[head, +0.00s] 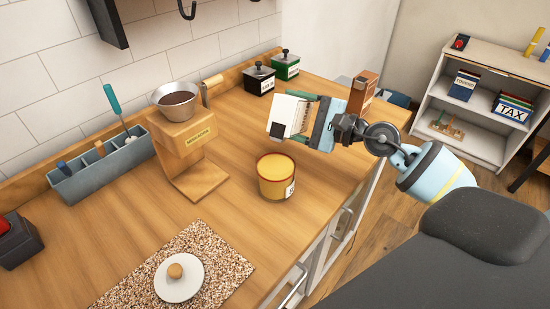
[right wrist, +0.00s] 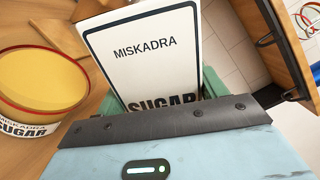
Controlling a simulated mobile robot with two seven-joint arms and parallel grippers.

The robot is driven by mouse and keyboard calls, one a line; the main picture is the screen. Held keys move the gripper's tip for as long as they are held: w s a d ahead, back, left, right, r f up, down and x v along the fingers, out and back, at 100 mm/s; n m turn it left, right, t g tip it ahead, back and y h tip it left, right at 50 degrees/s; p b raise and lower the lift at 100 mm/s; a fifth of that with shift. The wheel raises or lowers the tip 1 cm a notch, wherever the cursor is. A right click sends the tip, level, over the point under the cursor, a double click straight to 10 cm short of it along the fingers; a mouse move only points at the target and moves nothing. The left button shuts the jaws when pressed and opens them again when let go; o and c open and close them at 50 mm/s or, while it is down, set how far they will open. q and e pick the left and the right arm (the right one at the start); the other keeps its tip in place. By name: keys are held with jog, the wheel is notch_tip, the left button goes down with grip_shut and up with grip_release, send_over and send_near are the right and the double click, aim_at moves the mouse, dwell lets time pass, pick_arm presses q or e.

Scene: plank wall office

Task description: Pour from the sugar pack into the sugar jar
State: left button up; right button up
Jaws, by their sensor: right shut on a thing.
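The sugar jar (head: 277,180) is a round yellow pot standing on the wooden counter without its lid. In the right wrist view the jar (right wrist: 40,122) shows a SUGAR label and a yellow surface inside its rim. My right gripper (head: 303,115) is shut on the white sugar pack (head: 287,113). It holds the pack tilted above the counter, behind and slightly right of the jar. The pack (right wrist: 155,62) reads MISKADRA SUGAR in the right wrist view. No stream of sugar shows. My left gripper is not in view.
A white lid (head: 180,282) with a wooden knob lies on a speckled board (head: 218,262). A wooden stand (head: 190,145) with a metal bowl is left of the jar. Black (head: 259,80) and green (head: 285,68) canisters stand at the back. Counter in front of the jar is clear.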

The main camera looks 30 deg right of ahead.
jog(key=shift+d, duration=0.3)
jog(key=shift+a+r, duration=0.1)
jog(key=shift+a, duration=0.15)
jog(key=shift+d, duration=0.2)
jog(key=shift+a+r, duration=0.1)
jog(key=shift+a, duration=0.1)
jog(key=shift+d, duration=0.2)
jog(key=shift+a+n, duration=0.2)
jog(key=shift+n, duration=0.1)
